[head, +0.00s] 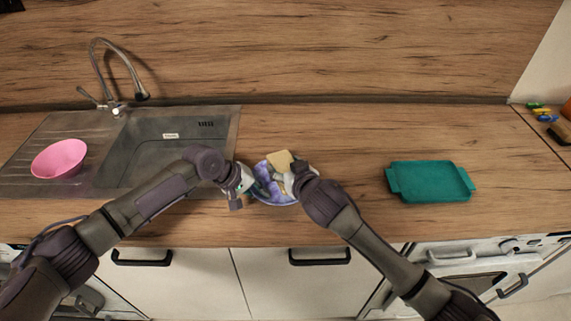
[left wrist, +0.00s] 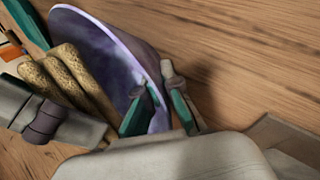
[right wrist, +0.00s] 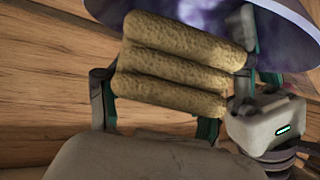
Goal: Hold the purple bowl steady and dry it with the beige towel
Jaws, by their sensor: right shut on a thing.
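The purple bowl (head: 262,184) stands on the wooden counter right of the sink, its marbled inside facing up. It also shows in the left wrist view (left wrist: 100,55) and the right wrist view (right wrist: 290,15). My left gripper (head: 247,182) is at the bowl's left side, its fingers on either side of the wall and closed on it. The beige towel (head: 280,160) is a folded, layered bundle at the bowl. My right gripper (head: 290,180) is shut on the towel (right wrist: 180,65), holding it over the bowl's inside. Whether the towel touches the bowl is hidden.
A pink bowl (head: 60,159) sits on the drainboard left of the sink (head: 170,150) with its tall faucet (head: 125,70). A teal tray (head: 430,182) lies to the right, with bare counter between it and the purple bowl. Small colourful items (head: 540,112) are at the far right.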

